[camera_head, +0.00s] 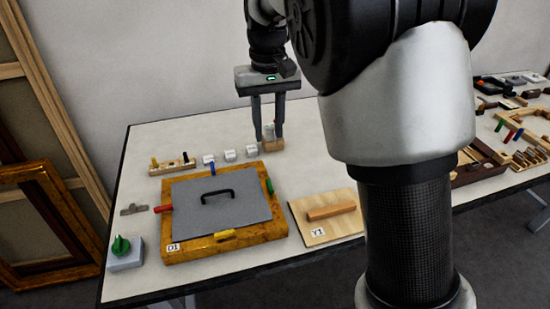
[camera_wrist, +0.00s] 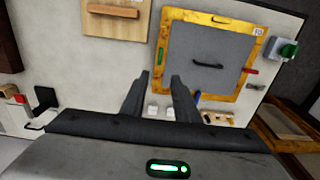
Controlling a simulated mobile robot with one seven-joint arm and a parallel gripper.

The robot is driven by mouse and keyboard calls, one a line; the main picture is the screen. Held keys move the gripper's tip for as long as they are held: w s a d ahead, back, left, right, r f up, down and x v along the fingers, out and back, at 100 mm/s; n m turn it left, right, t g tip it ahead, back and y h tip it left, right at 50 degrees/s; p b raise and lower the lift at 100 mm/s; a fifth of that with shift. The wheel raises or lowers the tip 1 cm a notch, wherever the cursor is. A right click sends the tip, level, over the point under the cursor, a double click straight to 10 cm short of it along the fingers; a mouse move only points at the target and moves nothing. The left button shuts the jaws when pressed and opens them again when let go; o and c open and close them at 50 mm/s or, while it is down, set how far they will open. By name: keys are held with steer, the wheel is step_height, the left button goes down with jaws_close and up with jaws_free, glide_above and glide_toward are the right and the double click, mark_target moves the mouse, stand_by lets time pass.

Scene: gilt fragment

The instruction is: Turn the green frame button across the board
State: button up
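The green frame button (camera_head: 269,186) lies lengthwise along the right rail of the gilt frame (camera_head: 165,256). It also shows on the frame's left rail in the wrist view (camera_wrist: 162,55). The grey board (camera_head: 220,222) with a black handle (camera_head: 217,196) lies inside the frame. Red (camera_head: 163,209) and blue (camera_head: 212,168) buttons point across their rails; the yellow button (camera_head: 225,235) lies along the front rail. My gripper (camera_head: 268,139) is open, fingers apart and pointing down, behind the frame and apart from the green button. Its fingers also show in the wrist view (camera_wrist: 158,76).
White cubes (camera_head: 230,155) and a peg rack (camera_head: 172,165) line the back. A plywood board with a wooden bar (camera_head: 331,212) lies right of the frame. A box with a green knob (camera_head: 121,245) stands front left.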

mark_target(270, 185)
step_height(270, 185, down, 17)
steer(key=shift+f+b, duration=0.1)
steer(key=shift+b, duration=0.9)
steer(key=shift+c, duration=0.3)
jaws_close()
